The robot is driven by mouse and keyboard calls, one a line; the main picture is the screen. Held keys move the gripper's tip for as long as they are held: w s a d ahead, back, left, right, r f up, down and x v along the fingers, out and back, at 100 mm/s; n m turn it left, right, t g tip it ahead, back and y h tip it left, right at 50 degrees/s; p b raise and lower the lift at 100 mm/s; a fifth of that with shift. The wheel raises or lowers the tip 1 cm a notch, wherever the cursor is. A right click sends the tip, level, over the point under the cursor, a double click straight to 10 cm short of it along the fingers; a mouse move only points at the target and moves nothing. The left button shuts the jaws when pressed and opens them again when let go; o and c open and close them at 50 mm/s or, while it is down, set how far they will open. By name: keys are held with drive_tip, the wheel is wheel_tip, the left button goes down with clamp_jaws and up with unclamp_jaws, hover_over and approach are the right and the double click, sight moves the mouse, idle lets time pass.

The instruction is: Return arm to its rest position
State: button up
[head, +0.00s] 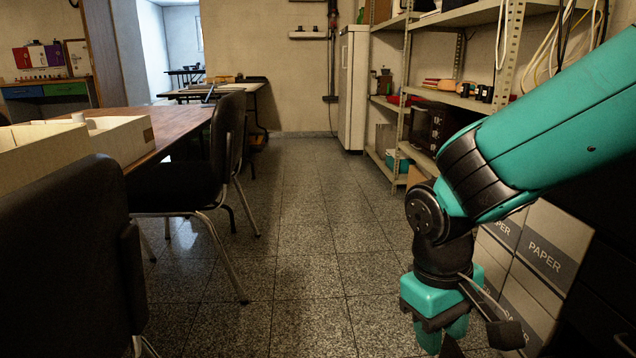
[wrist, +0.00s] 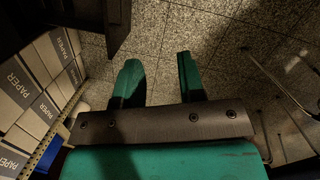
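My teal and black arm (head: 540,130) comes in from the right side of the head view and bends downward. My gripper (head: 455,335) hangs at its end, low in the right part of that view, pointing at the floor. In the wrist view my gripper (wrist: 158,78) has its two teal fingers apart, with only speckled floor tiles between them. It is open and holds nothing.
Boxes marked PAPER (head: 545,255) stand close behind and right of my gripper, below a metal shelf (head: 405,100). Black chairs (head: 75,255) and a wooden table (head: 175,120) with open boxes (head: 120,138) stand left. The tiled aisle (head: 310,230) between is clear.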

drive_tip(key=s+a+r+n+t+y+p, duration=0.15)
drive_tip(key=s+r+y+p, duration=0.35)
drive_tip(key=s+r, duration=0.75)
wheel_tip(320, 180, up, 37)
drive_tip(key=w+p, duration=0.1)
drive_tip(key=p, duration=3.4)
drive_tip(key=shift+f+y, duration=0.2)
drive_tip(key=shift+y, duration=0.2)
drive_tip(key=shift+n+g, duration=0.25)
drive_tip(key=shift+s, duration=0.1)
